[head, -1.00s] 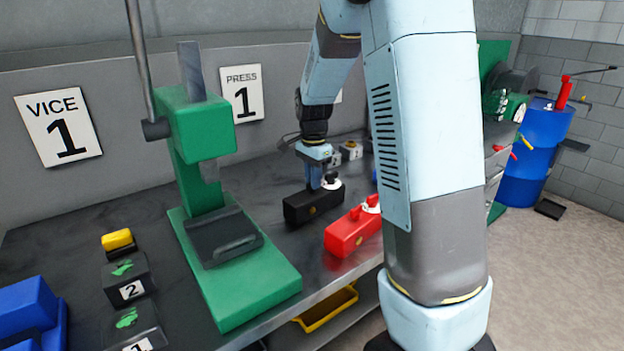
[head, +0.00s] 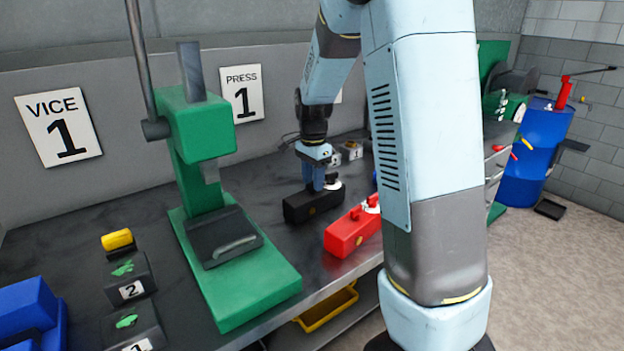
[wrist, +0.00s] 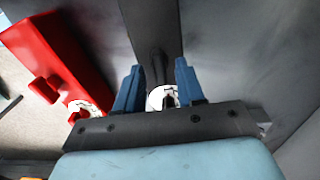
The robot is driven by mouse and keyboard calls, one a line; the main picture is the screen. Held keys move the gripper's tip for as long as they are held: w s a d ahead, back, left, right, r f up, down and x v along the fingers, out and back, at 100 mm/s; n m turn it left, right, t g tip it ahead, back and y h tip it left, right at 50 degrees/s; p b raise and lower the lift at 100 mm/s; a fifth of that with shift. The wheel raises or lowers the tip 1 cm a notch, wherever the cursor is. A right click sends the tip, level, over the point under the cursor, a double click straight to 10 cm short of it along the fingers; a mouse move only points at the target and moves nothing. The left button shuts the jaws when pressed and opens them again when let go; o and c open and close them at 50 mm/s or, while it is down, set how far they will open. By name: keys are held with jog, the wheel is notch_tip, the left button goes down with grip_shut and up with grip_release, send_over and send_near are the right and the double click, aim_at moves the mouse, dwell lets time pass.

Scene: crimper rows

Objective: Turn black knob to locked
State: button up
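A black box (head: 312,204) lies on the dark bench with a white dial (head: 333,185) at its right end. In the wrist view the black box (wrist: 150,22) runs up from between my fingers, and the white dial (wrist: 156,101) shows between them. A dark knob (wrist: 158,68) stands out over the box near the dial; its exact setting and any lock marking are not readable. My gripper (head: 320,187) points down over the dial end of the box. In the wrist view my gripper (wrist: 158,82) has its two blue fingers apart, one either side of the knob, with gaps visible.
A red box (head: 350,233) with a red knob and white dial sits just right of the black box. A green press (head: 205,130) stands to the left. More small boxes (head: 350,150) stand behind. Bare bench lies between the press and the black box.

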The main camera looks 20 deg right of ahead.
notch_tip(320, 180, up, 14)
jog(key=shift+f, duration=0.15)
dwell(0.4)
dwell(0.3)
jog(key=s+r+n+t, duration=0.1)
jog(key=s+n, duration=0.5)
jog(key=s, duration=0.8)
jog(key=s+r+n+t, duration=0.1)
jog(key=s+n+t, duration=0.3)
jog(key=s, duration=1)
jog(key=shift+s+a+r+n+t, duration=0.3)
jog(key=shift+r+n, duration=0.1)
jog(key=shift+n, duration=1.4)
